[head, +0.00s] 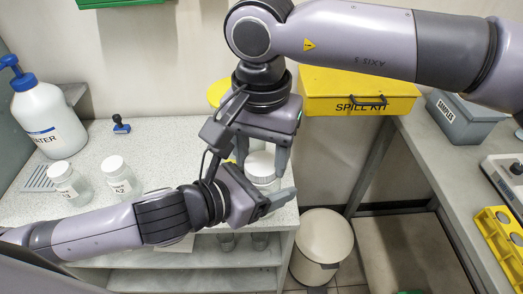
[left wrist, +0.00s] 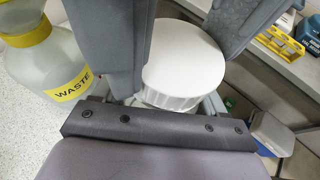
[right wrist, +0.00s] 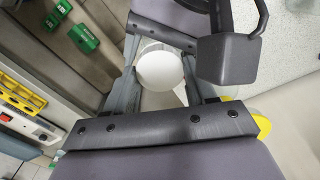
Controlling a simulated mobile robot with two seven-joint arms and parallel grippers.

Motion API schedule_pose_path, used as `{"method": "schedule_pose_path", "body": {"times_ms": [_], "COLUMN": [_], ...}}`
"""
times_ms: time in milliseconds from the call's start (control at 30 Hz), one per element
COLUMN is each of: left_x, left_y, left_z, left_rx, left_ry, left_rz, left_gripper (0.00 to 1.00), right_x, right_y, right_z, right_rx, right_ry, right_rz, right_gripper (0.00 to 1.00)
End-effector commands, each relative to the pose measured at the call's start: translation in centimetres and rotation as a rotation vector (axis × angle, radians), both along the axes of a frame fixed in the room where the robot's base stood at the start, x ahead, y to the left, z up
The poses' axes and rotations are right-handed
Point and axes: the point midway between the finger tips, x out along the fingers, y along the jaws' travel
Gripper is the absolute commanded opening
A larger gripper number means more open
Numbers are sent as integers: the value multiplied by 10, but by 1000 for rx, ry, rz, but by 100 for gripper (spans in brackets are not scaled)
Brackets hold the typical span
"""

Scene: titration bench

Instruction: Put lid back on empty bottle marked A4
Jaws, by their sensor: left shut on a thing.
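A white ridged lid (head: 261,163) sits on a clear bottle, mostly hidden, between my two grippers beyond the bench's right end; no A4 marking shows. The lid is also in the left wrist view (left wrist: 184,68) and, from above, in the right wrist view (right wrist: 160,70). My left gripper (head: 282,202) comes in from the left and is shut on the bottle below the lid. My right gripper (head: 263,158) points down with one finger on each side of the lid; whether they touch it is unclear.
Two white-lidded bottles, A3 (head: 66,182) and A2 (head: 119,177), stand on the bench left, near a water wash bottle (head: 46,118). A waste bottle (left wrist: 45,60) is close by. A yellow spill kit (head: 358,92) stands behind; a bin (head: 322,240) is on the floor.

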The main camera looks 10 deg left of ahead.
Motion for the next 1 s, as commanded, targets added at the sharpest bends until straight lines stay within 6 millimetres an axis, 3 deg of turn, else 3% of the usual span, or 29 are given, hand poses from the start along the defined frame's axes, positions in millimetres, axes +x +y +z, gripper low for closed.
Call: {"method": "schedule_pose_path", "body": {"times_ms": [167, 800, 1000], "left_x": [0, 0, 0], "left_y": [0, 0, 0], "left_z": [0, 0, 0], "left_rx": [-1, 0, -1], "left_ry": [-1, 0, -1], "left_rz": [0, 0, 0], "left_gripper": [0, 0, 0], "right_x": [0, 0, 0], "right_y": [0, 0, 0], "right_z": [0, 0, 0], "right_rx": [0, 2, 2], "right_ry": [0, 1, 1], "right_rz": [-83, -1040, -1135], "right_gripper": [19, 19, 19]}}
